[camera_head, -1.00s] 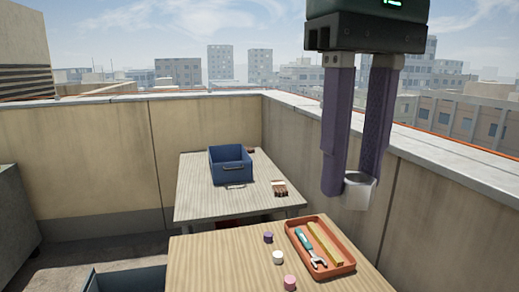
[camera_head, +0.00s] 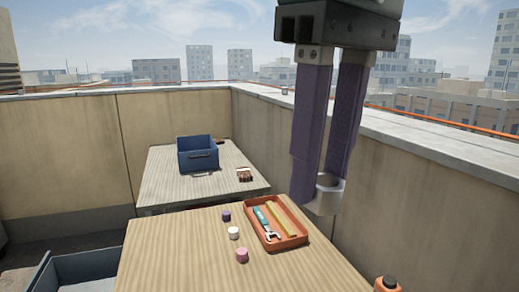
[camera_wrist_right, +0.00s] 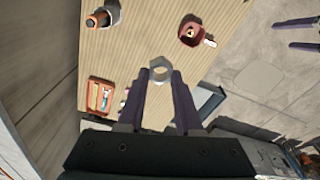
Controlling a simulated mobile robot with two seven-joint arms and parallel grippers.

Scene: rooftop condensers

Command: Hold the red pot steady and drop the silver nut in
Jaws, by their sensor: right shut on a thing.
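The silver nut (camera_head: 325,197) is held between the fingertips of my right gripper (camera_head: 322,184), which is shut on it above the near table in the head view. In the right wrist view the nut (camera_wrist_right: 160,72) is a pale ring at the fingertips. The red pot (camera_wrist_right: 189,36) stands on the wooden table up and right of the nut in that view, apart from it, with a pale handle-like piece at its side. The head view does not show the pot. Two purple fingers of my left gripper (camera_wrist_right: 283,33) show at the wrist view's right edge, apart and empty.
An orange tray (camera_head: 302,240) with a wrench and a yellow bar lies on the near table (camera_head: 175,255), beside several small coloured caps. An orange bottle (camera_head: 387,285) is at the lower right.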

